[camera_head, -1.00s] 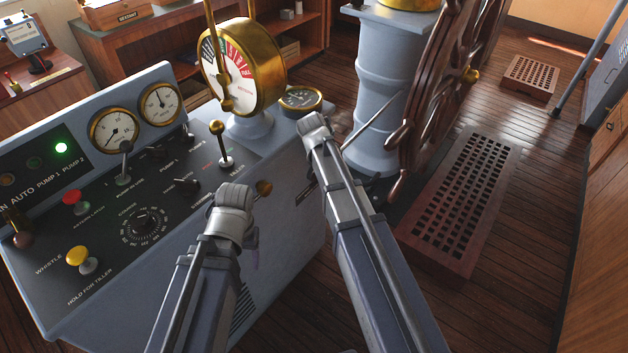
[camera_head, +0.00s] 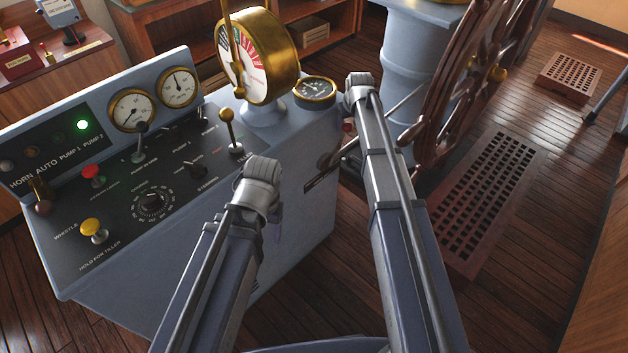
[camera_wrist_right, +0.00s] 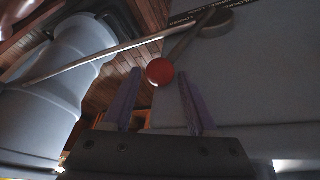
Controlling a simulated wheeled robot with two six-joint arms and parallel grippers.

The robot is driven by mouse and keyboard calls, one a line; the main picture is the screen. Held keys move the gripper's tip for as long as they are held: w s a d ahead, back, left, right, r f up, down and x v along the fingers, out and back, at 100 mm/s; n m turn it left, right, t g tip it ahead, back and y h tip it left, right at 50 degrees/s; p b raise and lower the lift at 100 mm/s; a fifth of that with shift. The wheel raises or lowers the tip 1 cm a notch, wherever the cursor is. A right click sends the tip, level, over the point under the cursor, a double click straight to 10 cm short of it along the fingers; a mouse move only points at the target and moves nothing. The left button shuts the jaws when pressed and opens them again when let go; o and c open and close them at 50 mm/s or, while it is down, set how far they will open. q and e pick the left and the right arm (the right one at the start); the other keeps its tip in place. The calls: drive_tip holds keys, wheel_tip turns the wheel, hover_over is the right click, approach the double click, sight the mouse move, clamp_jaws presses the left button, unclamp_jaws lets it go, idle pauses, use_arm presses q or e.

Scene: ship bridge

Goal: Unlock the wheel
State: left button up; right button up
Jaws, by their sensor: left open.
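The dark wooden ship's wheel (camera_head: 455,90) stands right of the console in the head view. A lever with a red ball knob (camera_head: 347,127) is at the console's right side, partly hidden by my right arm. In the right wrist view, the red knob (camera_wrist_right: 160,72) sits between or just beyond the fingertips of my right gripper (camera_wrist_right: 160,80). Those fingers are spread, with a gap either side of the knob. A metal rod (camera_wrist_right: 110,52) runs from the lever's pivot area towards the grey wheel pedestal (camera_wrist_right: 45,100). My left gripper (camera_head: 277,222) is open beside the console, mostly hidden by its wrist.
The grey console (camera_head: 290,235) carries gauges, knobs and small levers. A brass telegraph (camera_head: 258,58) stands on its far end. A wooden grating (camera_head: 485,195) lies on the floor at right.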

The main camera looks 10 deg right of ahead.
drive_tip(key=p+v, duration=0.5)
drive_tip(key=v, duration=0.2)
drive_tip(key=s+a+r+g+p, duration=0.1)
drive_tip(key=s+a, duration=0.4)
drive_tip(key=s, duration=0.6)
drive_tip(key=s+a+r+n+g+p, duration=0.1)
drive_tip(key=s+a+r+p, duration=0.3)
drive_tip(key=s, duration=0.7)
drive_tip(key=s+a+r+g+h+p, duration=0.1)
drive_tip(key=s+a+r+g+p, duration=0.1)
drive_tip(key=s+a, duration=0.5)
drive_tip(key=shift+s+r+n+g+p, duration=0.35)
drive_tip(key=shift+s+r+p, duration=0.25)
drive_tip(key=shift+s+p, duration=1.15)
drive_tip(key=shift+s+a+b, duration=0.15)
drive_tip(key=shift+s+b, duration=0.1)
drive_tip(key=shift+b, duration=0.1)
